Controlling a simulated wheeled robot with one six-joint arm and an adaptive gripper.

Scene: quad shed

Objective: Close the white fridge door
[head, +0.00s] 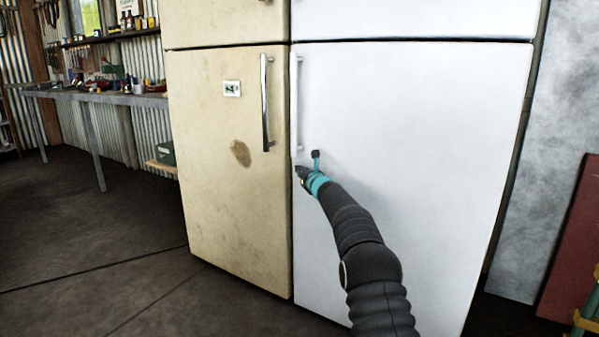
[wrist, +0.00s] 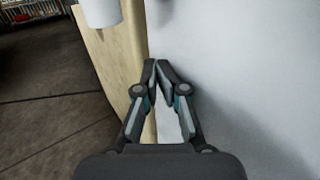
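The white fridge door (head: 420,150) fills the right middle of the head view and the right side of the wrist view (wrist: 240,60). It looks about flush below the upper white door, with no wide gap visible. Its white vertical handle (head: 296,100) is on the left edge; a white rounded piece at the top of the wrist view looks like the handle's lower end (wrist: 98,12). My gripper (head: 299,172) is just below the handle at the door's left edge. In the wrist view my gripper (wrist: 157,68) has its fingertips nearly together, with nothing seen between them. Contact with the door cannot be told.
A stained beige fridge (head: 215,190) with a chrome handle (head: 266,105) stands directly to the left. A workbench (head: 100,97) with tools is at the far left. A red panel (head: 575,250) leans at the right. The floor at left is clear.

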